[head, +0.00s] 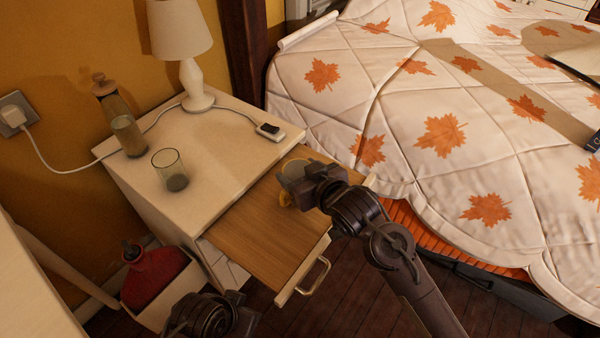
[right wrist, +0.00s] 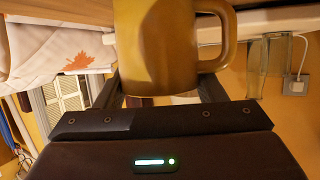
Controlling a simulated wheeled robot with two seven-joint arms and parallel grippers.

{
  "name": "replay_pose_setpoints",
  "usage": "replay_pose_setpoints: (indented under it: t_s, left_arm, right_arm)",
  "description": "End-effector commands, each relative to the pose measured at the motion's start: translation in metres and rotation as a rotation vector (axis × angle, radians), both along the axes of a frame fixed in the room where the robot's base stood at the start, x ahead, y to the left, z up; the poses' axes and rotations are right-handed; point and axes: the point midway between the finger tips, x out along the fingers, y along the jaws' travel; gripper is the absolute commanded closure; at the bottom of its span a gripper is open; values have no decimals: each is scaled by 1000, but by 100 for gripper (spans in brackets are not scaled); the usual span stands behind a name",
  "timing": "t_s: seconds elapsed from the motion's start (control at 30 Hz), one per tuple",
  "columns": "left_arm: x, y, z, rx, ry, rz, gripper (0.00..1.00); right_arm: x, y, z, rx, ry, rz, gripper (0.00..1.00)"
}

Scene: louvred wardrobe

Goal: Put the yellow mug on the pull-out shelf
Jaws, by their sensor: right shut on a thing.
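The yellow mug (head: 285,199) is at the far right part of the wooden pull-out shelf (head: 262,235), mostly hidden by my right gripper in the head view. My right gripper (head: 297,180) is shut on it. In the right wrist view, which is upside down, the mug (right wrist: 168,45) sits between the fingers with its handle to the right. It is at or just above the shelf board (right wrist: 275,18); I cannot tell if it touches. Only a dark part of my left arm shows at the bottom of the head view.
On the white nightstand (head: 225,130) stand a lamp (head: 194,85), a drinking glass (head: 171,171), a carafe (head: 128,135) and a small black-and-white device (head: 270,131). The bed (head: 400,130) is close on the right. The shelf's near part is clear, with a handle (head: 314,277) in front.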

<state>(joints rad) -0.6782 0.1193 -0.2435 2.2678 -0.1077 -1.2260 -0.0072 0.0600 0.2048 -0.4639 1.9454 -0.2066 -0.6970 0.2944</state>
Motion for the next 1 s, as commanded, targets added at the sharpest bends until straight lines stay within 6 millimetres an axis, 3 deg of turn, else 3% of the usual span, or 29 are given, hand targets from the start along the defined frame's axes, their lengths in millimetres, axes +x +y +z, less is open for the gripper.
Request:
replay_pose_setpoints:
  t_s: [0.23,0.27,0.4,0.77,1.0]
  left_arm:
    - [0,0,0,0,1,0,64]
    - [0,0,0,0,1,0,64]
    - [0,0,0,0,1,0,64]
    - [0,0,1,0,1,0,64]
    - [-6,8,6,24,47,13,64]
  right_arm:
    - [0,0,-1,1,-2,0,67]
    - [0,0,-2,0,0,0,34]
    - [0,0,-2,0,0,0,16]
    - [0,0,2,0,-1,0,15]
    - [-33,-20,18,-2,1,0,15]
